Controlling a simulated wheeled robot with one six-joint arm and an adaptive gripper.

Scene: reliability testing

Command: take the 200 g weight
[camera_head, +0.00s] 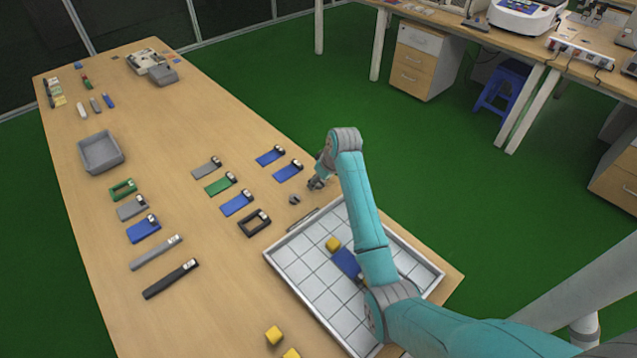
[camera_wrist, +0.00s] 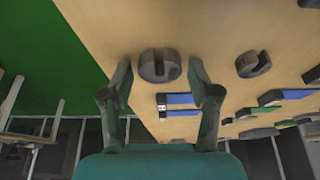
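Two dark grey slotted weights show in the wrist view; I can read no mass on either. One weight (camera_wrist: 159,72) appears between the spread fingertips of my gripper (camera_wrist: 158,68), with a visible gap on each side. The other weight (camera_wrist: 253,68) lies to the right in that view, outside the fingers; it seems to be the small grey weight (camera_head: 294,200) in the head view. In the head view my gripper (camera_head: 316,183) is low over the table near its right edge, open, and largely hides what is between its fingers.
A metal tray (camera_head: 292,279) with yellow blocks and a blue piece stands in front of the gripper. Blue plates (camera_head: 287,172) lie just behind it. A black frame (camera_head: 254,223) and a grey bin (camera_head: 100,152) are to the left.

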